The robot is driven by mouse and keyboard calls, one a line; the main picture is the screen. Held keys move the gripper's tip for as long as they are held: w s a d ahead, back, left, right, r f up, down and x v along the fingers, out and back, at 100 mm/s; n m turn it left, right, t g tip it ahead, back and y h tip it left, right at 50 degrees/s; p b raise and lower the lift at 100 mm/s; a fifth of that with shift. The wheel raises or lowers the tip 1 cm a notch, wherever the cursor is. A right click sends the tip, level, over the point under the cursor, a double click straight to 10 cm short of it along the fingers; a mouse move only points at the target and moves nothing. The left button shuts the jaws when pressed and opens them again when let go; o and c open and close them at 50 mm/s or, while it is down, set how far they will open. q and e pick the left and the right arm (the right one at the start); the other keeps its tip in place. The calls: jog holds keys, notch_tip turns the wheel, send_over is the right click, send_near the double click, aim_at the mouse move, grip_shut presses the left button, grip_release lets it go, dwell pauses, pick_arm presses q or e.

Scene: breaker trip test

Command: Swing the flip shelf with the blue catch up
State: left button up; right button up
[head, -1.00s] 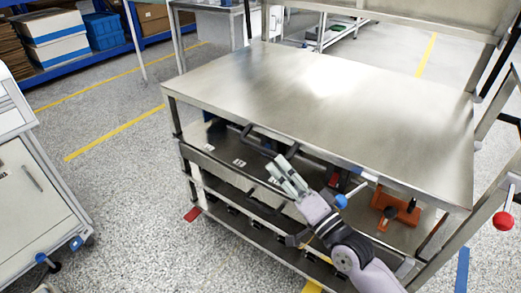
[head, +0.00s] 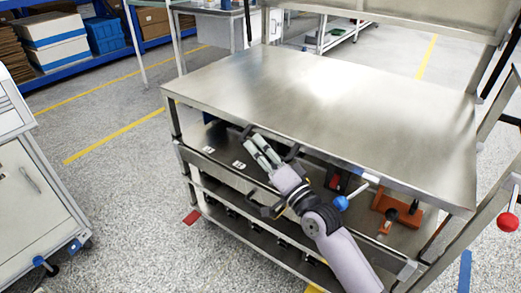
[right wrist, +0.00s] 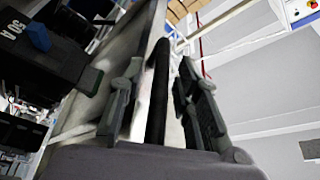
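A broad steel panel (head: 330,100), which looks like the flip shelf, lies about level on the bench frame. A blue ball (head: 340,203) on a pale stem, perhaps its catch, sits below the panel's front edge. My right gripper (head: 258,150) is at the front edge, left of the blue ball, by a dark handle largely hidden behind it. In the right wrist view a black bar (right wrist: 159,85) stands between my right gripper's fingers (right wrist: 158,95), with gaps on both sides, so they look open around it. My left gripper is out of view.
Lower shelves (head: 230,185) under the panel hold dark items. An orange fixture (head: 398,207) sits at the right below it. A red ball (head: 505,222) is on the right frame. A grey cabinet (head: 35,195) stands at the left, with open floor between.

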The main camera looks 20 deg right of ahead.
grip_shut()
dwell(0.6)
